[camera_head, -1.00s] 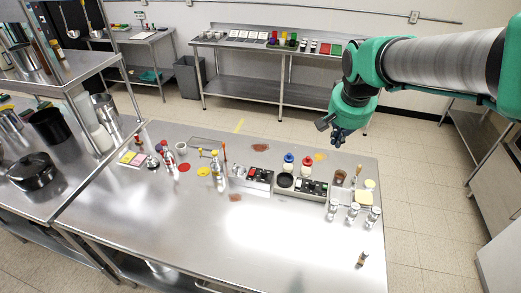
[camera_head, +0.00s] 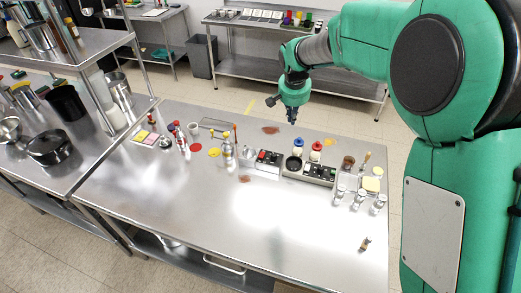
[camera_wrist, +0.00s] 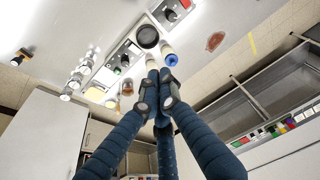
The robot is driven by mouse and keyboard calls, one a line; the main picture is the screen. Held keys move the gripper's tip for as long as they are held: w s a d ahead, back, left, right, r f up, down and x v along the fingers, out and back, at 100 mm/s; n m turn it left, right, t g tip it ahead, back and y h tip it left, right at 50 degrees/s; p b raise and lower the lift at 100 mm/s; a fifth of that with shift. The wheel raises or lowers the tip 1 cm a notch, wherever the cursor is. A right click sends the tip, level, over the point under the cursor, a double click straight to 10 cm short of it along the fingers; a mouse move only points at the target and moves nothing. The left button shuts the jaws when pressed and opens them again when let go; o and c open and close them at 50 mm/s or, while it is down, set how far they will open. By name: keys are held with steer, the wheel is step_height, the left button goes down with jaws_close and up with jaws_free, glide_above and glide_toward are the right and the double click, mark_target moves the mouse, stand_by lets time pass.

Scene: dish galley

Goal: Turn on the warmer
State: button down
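One unit has a red switch (camera_head: 264,155). I cannot tell from labels which is the warmer. The wrist view shows the round plate (camera_wrist: 148,36), a panel with a dark knob (camera_wrist: 123,59) and the red switch (camera_wrist: 185,4). My gripper (camera_head: 292,119) hangs above and behind the units, apart from them. Its fingers (camera_wrist: 160,82) come together at the tips with nothing visible between them.
Blue-capped (camera_head: 297,145) and red-capped (camera_head: 316,151) bottles stand behind the plate. Glass shakers (camera_head: 359,200) are to its right. Bottles and a tall metal piece (camera_head: 228,153) are to the left. The front of the table (camera_head: 220,220) is mostly clear.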

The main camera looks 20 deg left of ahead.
steer(key=p, duration=0.2)
glide_above(261, 155)
steer(key=s, duration=0.2)
step_height(261, 155, down, 13)
steer(key=shift+s+a+g, duration=0.1)
steer(key=shift+g, duration=0.2)
steer(key=shift+f, duration=0.15)
steer(key=x, duration=1.2)
steer(key=shift+s+f, duration=0.2)
steer(key=shift+s, duration=0.2)
steer(key=shift+s+f, duration=0.1)
steer(key=shift+f, duration=0.6)
steer(key=shift+f+b, duration=0.3)
steer(key=shift+b, duration=0.65)
